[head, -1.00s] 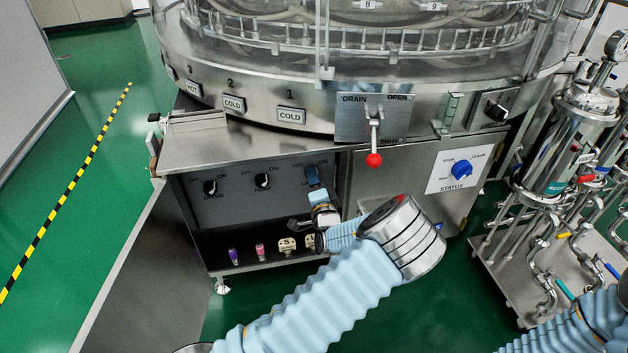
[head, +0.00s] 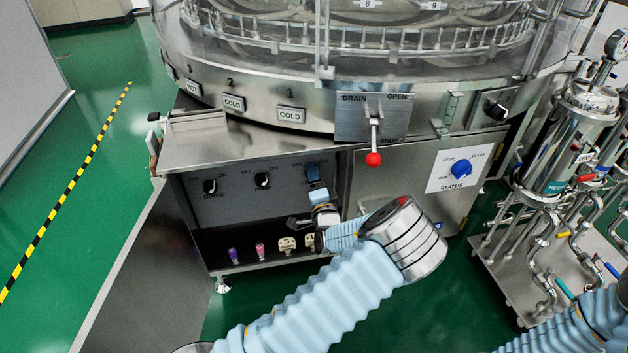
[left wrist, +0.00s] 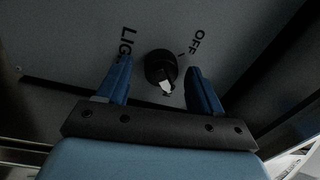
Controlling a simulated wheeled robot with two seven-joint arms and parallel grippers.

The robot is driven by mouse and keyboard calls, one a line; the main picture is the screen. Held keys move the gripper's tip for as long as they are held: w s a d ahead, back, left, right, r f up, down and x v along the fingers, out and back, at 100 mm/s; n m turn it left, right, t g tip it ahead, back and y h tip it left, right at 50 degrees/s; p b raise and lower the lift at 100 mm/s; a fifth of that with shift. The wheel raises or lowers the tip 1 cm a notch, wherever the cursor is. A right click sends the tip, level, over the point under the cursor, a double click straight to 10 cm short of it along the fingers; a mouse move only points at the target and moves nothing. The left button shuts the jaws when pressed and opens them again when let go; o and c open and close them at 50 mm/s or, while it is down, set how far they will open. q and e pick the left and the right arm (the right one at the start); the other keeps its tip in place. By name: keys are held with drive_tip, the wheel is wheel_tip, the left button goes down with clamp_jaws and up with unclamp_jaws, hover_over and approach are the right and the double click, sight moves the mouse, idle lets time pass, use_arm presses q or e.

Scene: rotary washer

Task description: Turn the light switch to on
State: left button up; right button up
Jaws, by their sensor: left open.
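The light switch is a black round knob (left wrist: 161,68) with a white pointer mark, on a grey panel. The left wrist view shows "LIG" to its left and "OFF" to its upper right; the pointer's setting is hard to read. My left gripper (left wrist: 160,84) is open, with one blue finger on each side of the knob, and no clear contact shows. In the head view my left gripper (head: 314,176) is at the right part of the grey control panel (head: 235,207) and hides the light knob. My right gripper is not in view.
Two other black knobs, drive (head: 210,187) and pump (head: 263,180), sit left on the same panel. A red-tipped drain lever (head: 374,159) and a blue status knob (head: 461,170) are to the right. Several sockets (head: 287,244) lie below. A steel ledge (head: 205,140) juts out above the panel.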

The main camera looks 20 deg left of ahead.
use_arm(q)
drive_tip(key=v, duration=1.4)
